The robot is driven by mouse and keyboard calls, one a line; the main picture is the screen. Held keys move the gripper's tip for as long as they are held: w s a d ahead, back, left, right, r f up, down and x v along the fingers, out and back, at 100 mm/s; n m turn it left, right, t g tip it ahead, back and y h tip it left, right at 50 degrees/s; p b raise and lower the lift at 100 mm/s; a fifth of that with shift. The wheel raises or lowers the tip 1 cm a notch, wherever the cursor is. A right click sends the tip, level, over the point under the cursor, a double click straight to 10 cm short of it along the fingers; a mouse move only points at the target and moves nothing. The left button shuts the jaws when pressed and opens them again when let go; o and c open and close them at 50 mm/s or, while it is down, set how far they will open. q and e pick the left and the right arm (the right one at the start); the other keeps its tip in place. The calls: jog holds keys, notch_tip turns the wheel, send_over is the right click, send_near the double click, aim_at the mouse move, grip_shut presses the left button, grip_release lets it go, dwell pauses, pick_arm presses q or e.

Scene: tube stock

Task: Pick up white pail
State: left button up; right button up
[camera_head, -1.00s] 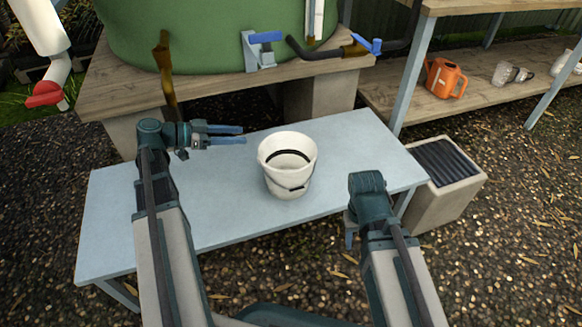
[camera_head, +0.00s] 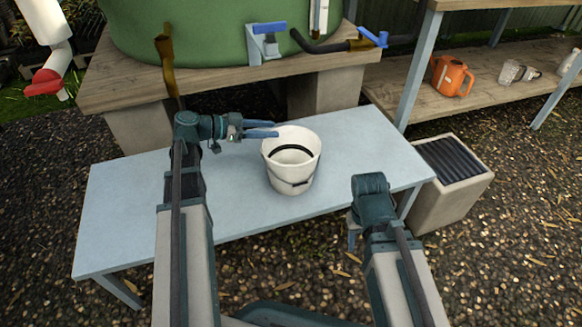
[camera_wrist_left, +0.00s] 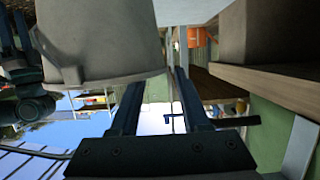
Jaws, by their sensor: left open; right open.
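The white pail (camera_head: 292,178) stands upright on the pale blue table, with a dark band showing inside and a handle on its front. My left gripper (camera_head: 277,129) is open at the pail's far left, its fingers pointing right at about rim height. The fingertips reach the rim in the head view; I cannot tell whether they touch. In the left wrist view the pail (camera_wrist_left: 100,40) appears upside down, close by the left-hand finger of my gripper (camera_wrist_left: 158,80), and nothing is between the fingers. My right gripper (camera_head: 352,234) is open and empty, pointing down by the table's front edge, partly hidden.
The table (camera_head: 120,215) is otherwise clear. Behind it, a green tank (camera_head: 200,35) with blue-handled taps (camera_head: 266,30) stands on a wooden stand. An orange watering can (camera_head: 451,77) sits on a shelf at the right. A grey planter-like box (camera_head: 450,185) stands right of the table.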

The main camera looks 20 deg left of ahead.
aim_at(291, 131)
pick_arm(q)
jog(key=b+x, duration=0.1)
jog(key=x, duration=0.4)
jog(key=shift+f, duration=0.1)
grip_shut()
dwell(1.2)
